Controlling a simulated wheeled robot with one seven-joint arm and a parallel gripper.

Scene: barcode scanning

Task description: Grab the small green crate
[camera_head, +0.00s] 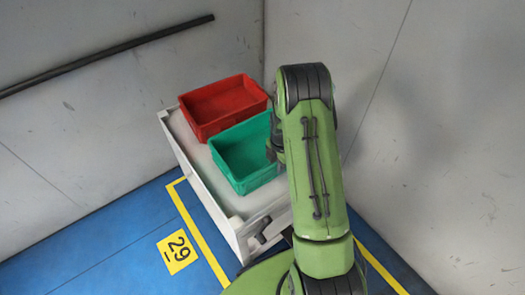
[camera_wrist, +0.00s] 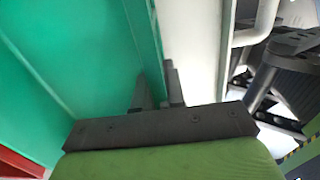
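The small green crate (camera_head: 232,164) is an open box on the white cart, and it looks empty. In the head view my green arm covers its right end and most of my gripper. In the wrist view its green inner wall (camera_wrist: 65,55) fills the left side. My gripper (camera_wrist: 158,85) has its two dark fingers close together, one on each side of the crate's wall. It appears shut on that wall. The finger contact itself is partly hidden.
A red crate (camera_head: 222,102) stands just behind the green one on the white cart (camera_head: 186,152). Grey walls close in the corner behind, with a dark rail (camera_head: 110,54) on the left wall.

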